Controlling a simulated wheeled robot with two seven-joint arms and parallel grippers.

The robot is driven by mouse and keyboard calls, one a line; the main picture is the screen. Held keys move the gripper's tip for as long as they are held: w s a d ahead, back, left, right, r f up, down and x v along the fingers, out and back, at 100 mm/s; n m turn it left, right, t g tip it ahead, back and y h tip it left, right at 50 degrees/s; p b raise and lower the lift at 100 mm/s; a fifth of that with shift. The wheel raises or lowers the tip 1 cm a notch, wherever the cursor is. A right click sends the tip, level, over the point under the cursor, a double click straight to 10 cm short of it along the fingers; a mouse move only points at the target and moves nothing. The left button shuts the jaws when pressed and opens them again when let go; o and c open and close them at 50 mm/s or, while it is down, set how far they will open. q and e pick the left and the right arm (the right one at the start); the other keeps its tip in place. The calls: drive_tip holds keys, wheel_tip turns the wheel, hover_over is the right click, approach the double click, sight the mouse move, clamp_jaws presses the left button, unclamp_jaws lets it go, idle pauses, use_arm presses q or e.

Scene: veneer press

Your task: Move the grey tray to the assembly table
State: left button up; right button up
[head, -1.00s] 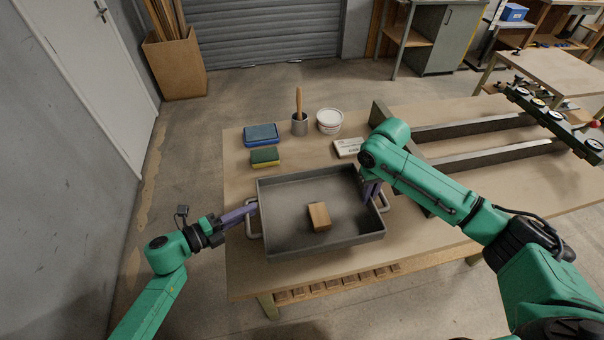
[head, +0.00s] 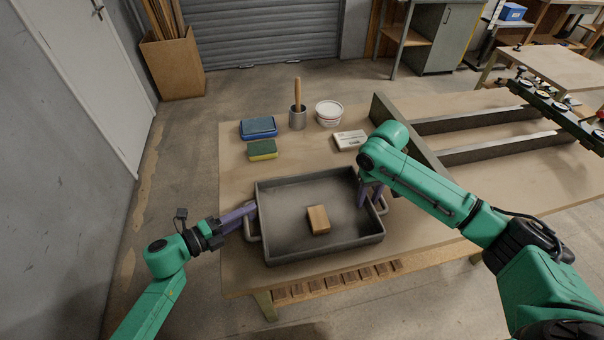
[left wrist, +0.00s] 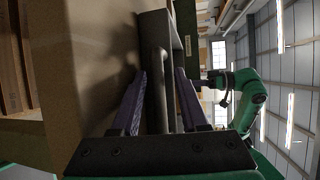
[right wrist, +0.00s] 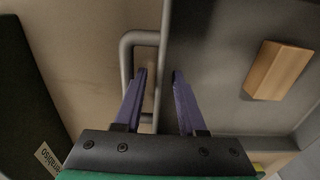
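The grey tray (head: 320,252) rests on the wooden table with a wooden block (head: 318,219) inside it. My left gripper (head: 248,212) is at the tray's left handle. In the left wrist view its fingers (left wrist: 159,75) stand apart on either side of the handle (left wrist: 161,95), with gaps. My right gripper (head: 369,190) is at the tray's right handle. In the right wrist view its fingers (right wrist: 158,72) are spread at the handle (right wrist: 126,65) and tray wall, one tip over the tray side. Their exact contact is unclear.
The table (head: 235,205) also carries a blue box (head: 258,128), a green-yellow sponge (head: 262,150), a metal pot (head: 297,118), a white tub (head: 329,113) and a white labelled block (head: 350,140). Dark press beams (head: 490,150) stand right. A cardboard bin (head: 175,65) is behind.

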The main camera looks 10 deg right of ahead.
use_arm(q)
drive_tip(key=shift+a+f, duration=0.1)
drive_tip(key=shift+f, duration=0.05)
drive_tip(key=v, duration=1.1)
drive_tip(key=shift+s+a, duration=0.25)
drive_tip(key=shift+s, duration=0.05)
use_arm(e)
drive_tip(key=o, duration=0.8)
use_arm(q)
drive_tip(key=shift+r, duration=0.25)
use_arm(e)
wheel_tip(320, 180, up, 12)
